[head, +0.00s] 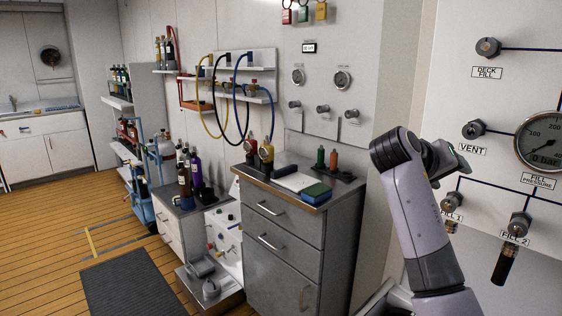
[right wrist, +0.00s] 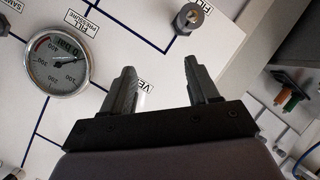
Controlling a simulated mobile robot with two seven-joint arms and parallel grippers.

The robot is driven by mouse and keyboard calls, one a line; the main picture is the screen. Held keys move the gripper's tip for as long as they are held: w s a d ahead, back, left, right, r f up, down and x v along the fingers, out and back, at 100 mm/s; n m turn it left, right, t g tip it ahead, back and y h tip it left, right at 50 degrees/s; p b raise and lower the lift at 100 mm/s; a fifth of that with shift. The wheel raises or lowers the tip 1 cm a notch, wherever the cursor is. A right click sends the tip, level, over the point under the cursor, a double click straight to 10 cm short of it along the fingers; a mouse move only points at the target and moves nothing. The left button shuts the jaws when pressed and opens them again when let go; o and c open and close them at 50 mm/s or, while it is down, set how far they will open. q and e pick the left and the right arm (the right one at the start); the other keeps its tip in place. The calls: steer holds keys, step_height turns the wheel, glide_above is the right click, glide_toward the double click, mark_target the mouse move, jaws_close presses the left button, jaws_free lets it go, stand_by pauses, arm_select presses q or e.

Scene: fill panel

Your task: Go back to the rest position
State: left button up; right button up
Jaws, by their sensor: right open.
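My right arm rises at the right of the head view, and its gripper (head: 452,160) is in front of the white fill panel (head: 500,90). In the right wrist view the gripper (right wrist: 160,65) has its two dark fingers spread, with nothing between them. The panel's round pressure gauge (head: 541,142) is right of the gripper in the head view; it also shows in the right wrist view (right wrist: 58,62). The VENT knob (head: 473,130), DECK FILL knob (head: 488,47), FILL 1 knob (head: 451,202) and FILL 2 knob (head: 519,225) are on the panel. My left gripper is not in view.
A grey drawer cabinet (head: 285,245) stands left of my right arm, with bottles, a blue book (head: 314,193) and a dark tray on top. Coloured hoses (head: 240,90) hang on the wall behind. Wooden floor (head: 50,220) with a dark mat (head: 135,285) lies at the left.

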steer(key=s+a+f+n+y, duration=0.15)
steer(key=s+f, duration=0.35)
steer(key=f, duration=0.5)
steer(key=s+a+f+n+y, duration=0.1)
steer(key=s+f+y, duration=0.3)
steer(key=f, duration=0.5)
steer(key=s+a+f+n+y, duration=0.1)
steer(key=s+f, duration=0.5)
steer(key=f, duration=0.4)
steer(key=s+a+f+n+g+y, duration=0.1)
steer(key=s+a+f+y, duration=0.25)
steer(key=s, duration=0.85)
steer(key=s+a+f+g+y, duration=0.2)
steer(key=s+a+f, duration=0.15)
steer(key=s, duration=0.75)
steer(key=w+a+f+t+y+p, duration=0.1)
steer(key=w+a+f+t+p, duration=0.1)
steer(key=w+f+t, duration=0.4)
steer(key=shift+w+a+f+t+y, duration=0.15)
steer(key=shift+a+f+t+y, duration=0.25)
steer(key=shift+a+t, duration=0.1)
